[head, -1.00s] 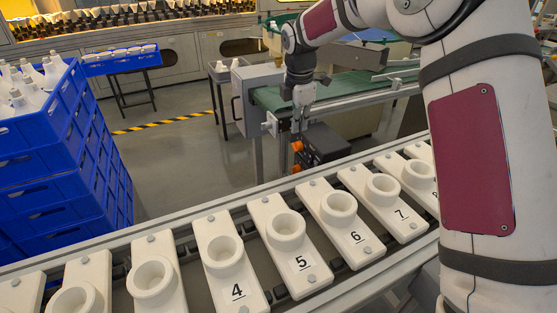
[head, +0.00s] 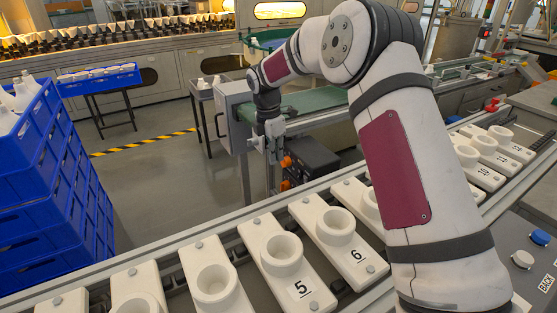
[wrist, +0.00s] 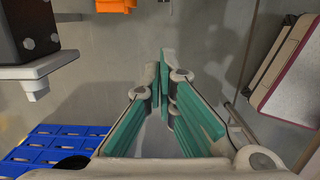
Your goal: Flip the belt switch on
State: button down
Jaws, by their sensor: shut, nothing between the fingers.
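My gripper (head: 272,150) hangs pointing down beside the near end of the green conveyor belt (head: 318,101), close to the grey end box (head: 238,118). In the wrist view my gripper (wrist: 163,75) has its green-padded fingers together, with nothing between them. A dark box (head: 312,157) with orange parts (head: 287,163) is behind and below the gripper in the head view. In the wrist view an orange part (wrist: 115,5) is at the top edge, and a dark block with a pale plate (wrist: 38,70) is at upper left, apart from the fingers. I cannot tell which part is the belt switch.
A rail with numbered white holders (head: 285,255) crosses the foreground. Stacked blue crates (head: 45,190) stand at left. A panel with a blue button (head: 540,238) is at lower right. Grey floor (head: 165,185) is clear between crates and belt.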

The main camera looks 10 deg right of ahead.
aim_at(299, 174)
jog(key=w+d+f+b, duration=0.1)
jog(key=d+f+b, duration=0.3)
jog(key=f, duration=0.5)
jog(key=shift+w+d+f, duration=0.15)
jog(key=shift+w+d, duration=0.1)
jog(key=shift+d, duration=0.15)
